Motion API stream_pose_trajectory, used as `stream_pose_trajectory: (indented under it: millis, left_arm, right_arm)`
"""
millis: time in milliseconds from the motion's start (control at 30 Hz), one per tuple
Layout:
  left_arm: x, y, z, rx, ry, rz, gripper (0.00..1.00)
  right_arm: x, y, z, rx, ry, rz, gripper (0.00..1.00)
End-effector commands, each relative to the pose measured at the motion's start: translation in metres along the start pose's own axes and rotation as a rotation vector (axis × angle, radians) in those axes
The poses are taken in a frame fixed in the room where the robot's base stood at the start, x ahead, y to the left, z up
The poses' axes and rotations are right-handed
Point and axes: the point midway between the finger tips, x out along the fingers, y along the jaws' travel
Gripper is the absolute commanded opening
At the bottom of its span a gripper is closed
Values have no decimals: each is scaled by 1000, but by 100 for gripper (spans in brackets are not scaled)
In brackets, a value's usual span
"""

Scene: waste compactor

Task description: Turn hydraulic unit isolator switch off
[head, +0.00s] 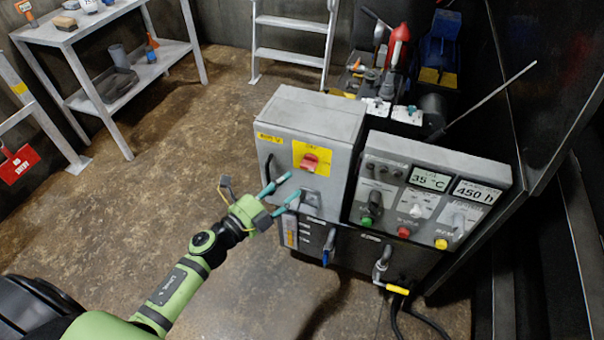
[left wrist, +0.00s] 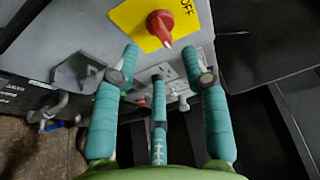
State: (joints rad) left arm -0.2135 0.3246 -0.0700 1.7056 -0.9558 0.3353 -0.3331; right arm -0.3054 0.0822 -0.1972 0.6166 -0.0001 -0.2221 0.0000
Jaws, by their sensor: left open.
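The isolator switch is a red rotary knob (head: 310,161) on a yellow plate (head: 324,148), on the front of a grey cabinet (head: 309,118) in the head view. In the left wrist view the red knob (left wrist: 160,26) is at the top centre, with "OFF" lettering on the yellow plate (left wrist: 131,17) to its upper right. My left gripper (head: 281,193) is open, its teal fingers just below and left of the knob in the head view. In the left wrist view the fingers (left wrist: 164,62) spread below the knob, apart from it. My right gripper is not in view.
Right of the cabinet is a control panel (head: 436,180) with displays and coloured buttons. Below are a blue-handled valve (head: 328,246) and a yellow-handled valve (head: 397,289). A shelf table (head: 88,30) and steps (head: 291,54) stand behind.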

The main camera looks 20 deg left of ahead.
Motion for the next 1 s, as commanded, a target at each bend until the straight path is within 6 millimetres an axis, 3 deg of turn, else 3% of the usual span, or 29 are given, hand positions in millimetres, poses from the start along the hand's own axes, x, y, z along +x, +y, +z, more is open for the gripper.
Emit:
stream_pose_trajectory:
  millis: [400,767,800,900,1000]
  left_arm:
    - [58,-1,0,-3,-1,-2,45]
    - [66,0,0,-3,-1,0,45]
    - [66,0,0,-3,-1,0,37]
    - [66,0,0,-3,-1,0,0]
    - [66,0,0,-3,-1,0,0]
  right_arm:
    - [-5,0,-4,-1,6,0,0]
    - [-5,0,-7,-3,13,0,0]
    - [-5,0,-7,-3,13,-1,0]
    - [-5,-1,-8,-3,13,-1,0]
    - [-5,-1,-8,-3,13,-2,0]
